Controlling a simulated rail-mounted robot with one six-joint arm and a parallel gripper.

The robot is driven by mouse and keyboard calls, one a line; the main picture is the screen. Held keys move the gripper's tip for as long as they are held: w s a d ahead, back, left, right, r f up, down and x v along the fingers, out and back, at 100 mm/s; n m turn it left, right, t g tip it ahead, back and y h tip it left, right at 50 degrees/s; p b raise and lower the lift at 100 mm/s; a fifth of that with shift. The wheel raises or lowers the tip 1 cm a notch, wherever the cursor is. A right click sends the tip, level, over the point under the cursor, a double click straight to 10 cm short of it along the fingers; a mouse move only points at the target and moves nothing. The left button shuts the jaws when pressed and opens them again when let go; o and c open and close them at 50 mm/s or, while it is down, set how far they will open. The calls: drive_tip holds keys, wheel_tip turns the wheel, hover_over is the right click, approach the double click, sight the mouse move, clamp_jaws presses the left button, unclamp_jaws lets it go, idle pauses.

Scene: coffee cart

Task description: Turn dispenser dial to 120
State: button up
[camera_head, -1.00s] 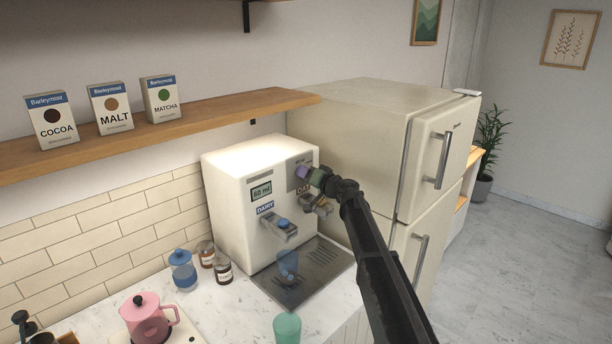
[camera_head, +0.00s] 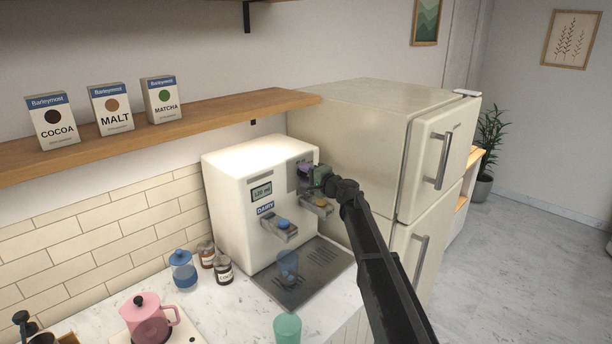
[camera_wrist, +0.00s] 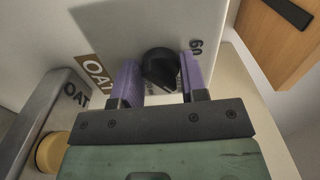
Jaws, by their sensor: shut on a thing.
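The white dispenser (camera_head: 232,222) stands on the counter against the tiled wall. Its small display (camera_head: 261,191) appears to read 120 ml. The black dial (camera_wrist: 160,66) sits on the dispenser's front, with a printed 60 (camera_wrist: 195,48) beside it on the right in the wrist view. My gripper (camera_head: 306,171) is at the upper right of the dispenser's front. In the wrist view, my gripper's purple fingers (camera_wrist: 159,78) are shut on the dial from both sides. The dial is hidden behind my gripper in the head view.
The OAT spout (camera_wrist: 40,112) with a yellow button (camera_wrist: 52,152) is close beside my gripper. The DAIRY spout (camera_head: 279,228) has a blue button, with a clear blue cup (camera_head: 288,264) below on the drip tray (camera_head: 322,266). The fridge (camera_head: 365,130) stands close on the right.

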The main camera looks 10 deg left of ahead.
drive_tip(key=shift+m, duration=0.7)
drive_tip(key=o, duration=0.9)
drive_tip(key=v, duration=1.1)
